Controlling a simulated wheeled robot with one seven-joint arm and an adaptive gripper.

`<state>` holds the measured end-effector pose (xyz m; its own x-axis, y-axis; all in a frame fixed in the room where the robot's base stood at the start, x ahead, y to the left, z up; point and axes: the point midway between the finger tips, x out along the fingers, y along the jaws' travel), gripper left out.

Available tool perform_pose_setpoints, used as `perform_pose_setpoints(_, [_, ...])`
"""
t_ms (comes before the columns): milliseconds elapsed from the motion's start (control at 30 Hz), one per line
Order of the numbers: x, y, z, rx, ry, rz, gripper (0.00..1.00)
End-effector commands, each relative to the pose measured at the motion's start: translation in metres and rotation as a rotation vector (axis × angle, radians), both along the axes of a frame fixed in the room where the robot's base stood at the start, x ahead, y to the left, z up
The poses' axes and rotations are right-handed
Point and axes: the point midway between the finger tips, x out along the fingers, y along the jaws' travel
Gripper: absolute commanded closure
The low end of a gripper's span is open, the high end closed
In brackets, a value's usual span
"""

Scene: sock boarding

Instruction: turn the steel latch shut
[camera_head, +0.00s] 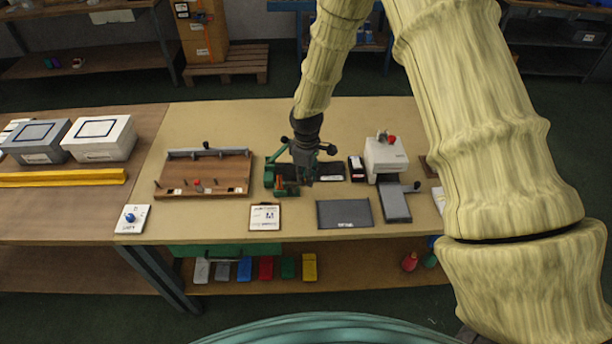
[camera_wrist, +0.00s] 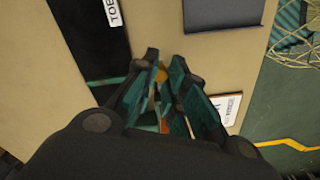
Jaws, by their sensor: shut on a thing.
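My gripper (camera_head: 304,172) is low over the table at a green fixture (camera_head: 272,172); the arm comes down from above. In the wrist view my gripper (camera_wrist: 163,85) has its dark fingers close together, with green and orange parts showing between and beside them. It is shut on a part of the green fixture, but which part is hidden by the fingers. I cannot make out the steel latch clearly in either view.
A wooden board (camera_head: 225,175) with a grey rail and small knobs lies left of the fixture. A white machine (camera_head: 385,156) stands to the right. A clipboard card (camera_head: 265,217) and a dark mat (camera_head: 344,213) lie in front.

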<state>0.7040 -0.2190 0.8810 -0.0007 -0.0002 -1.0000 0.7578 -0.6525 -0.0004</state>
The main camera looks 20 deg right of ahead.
Motion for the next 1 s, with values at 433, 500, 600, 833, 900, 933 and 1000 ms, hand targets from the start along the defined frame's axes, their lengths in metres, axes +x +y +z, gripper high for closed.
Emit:
perform_pose_setpoints(433, [0.001, 0.0, 0.0, -0.001, -0.001, 0.0, 0.63])
perform_pose_setpoints(500, [0.001, 0.0, 0.0, -0.001, -0.001, 0.0, 0.63])
perform_pose_setpoints(600, [0.001, 0.0, 0.003, 0.0, -0.001, -0.001, 0.63])
perform_pose_setpoints(833, [0.001, 0.0, 0.028, 0.001, -0.003, -0.001, 0.63])
perform_pose_setpoints(900, [0.001, 0.0, 0.04, 0.001, -0.003, -0.002, 0.63])
perform_pose_setpoints(933, [0.002, 0.0, 0.045, 0.001, -0.003, -0.002, 0.63])
perform_pose_setpoints(1000, [0.002, 0.0, 0.058, 0.0, -0.004, -0.001, 0.63])
